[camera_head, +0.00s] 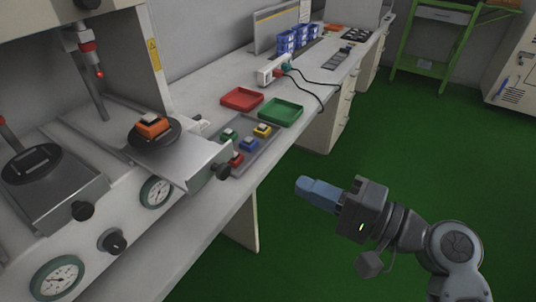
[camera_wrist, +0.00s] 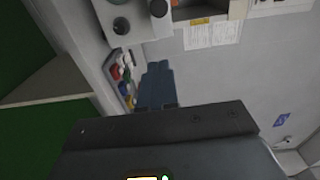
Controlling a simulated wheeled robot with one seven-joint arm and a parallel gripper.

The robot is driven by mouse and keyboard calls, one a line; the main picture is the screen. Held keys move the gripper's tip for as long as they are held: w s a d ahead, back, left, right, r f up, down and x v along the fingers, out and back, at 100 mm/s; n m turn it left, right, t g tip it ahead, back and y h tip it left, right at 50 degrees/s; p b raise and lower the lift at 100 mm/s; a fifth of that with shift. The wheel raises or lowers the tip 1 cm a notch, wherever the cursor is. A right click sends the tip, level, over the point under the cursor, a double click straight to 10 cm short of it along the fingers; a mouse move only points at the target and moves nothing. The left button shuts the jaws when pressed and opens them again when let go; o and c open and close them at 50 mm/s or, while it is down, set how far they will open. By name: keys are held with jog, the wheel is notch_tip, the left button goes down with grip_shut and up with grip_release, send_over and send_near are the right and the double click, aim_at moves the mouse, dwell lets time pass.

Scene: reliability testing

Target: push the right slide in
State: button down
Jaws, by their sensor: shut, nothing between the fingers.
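The right slide (camera_head: 190,164) is a grey metal plate sticking out from the test machine, past the machine's front face. A black knob (camera_head: 222,172) sits at its front end. On the slide is a black round plate (camera_head: 153,146) bearing an orange block (camera_head: 153,127) with a pale top. My gripper (camera_head: 303,186), with blue fingers, is shut and empty. It hangs over the green floor to the right of the slide knob, clear of the bench and touching nothing. In the wrist view the shut blue fingers (camera_wrist: 157,72) point toward the bench side.
The left slide (camera_head: 60,190) has an empty black plate. Gauges (camera_head: 156,192) line the machine's front. A grey tray (camera_head: 264,148) with several coloured blocks sits beside the right slide. Red (camera_head: 242,99) and green (camera_head: 281,112) trays stand beyond. The floor around my gripper is free.

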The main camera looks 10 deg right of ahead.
jog(key=p, duration=0.3)
send_near(189, 136)
jog(key=v, duration=0.4)
jog(key=shift+d+r, duration=0.15)
jog(key=shift+r, duration=0.2)
jog(key=b+x, duration=0.4)
jog(key=x, duration=0.9)
jog(key=shift+w+a, duration=0.1)
jog(key=shift+a, duration=0.15)
jog(key=shift+w+a+r, duration=0.1)
jog(key=shift+w+a, duration=0.05)
jog(key=shift+a, duration=0.1)
jog(key=shift+a+r, duration=0.1)
jog(key=shift+r, duration=0.15)
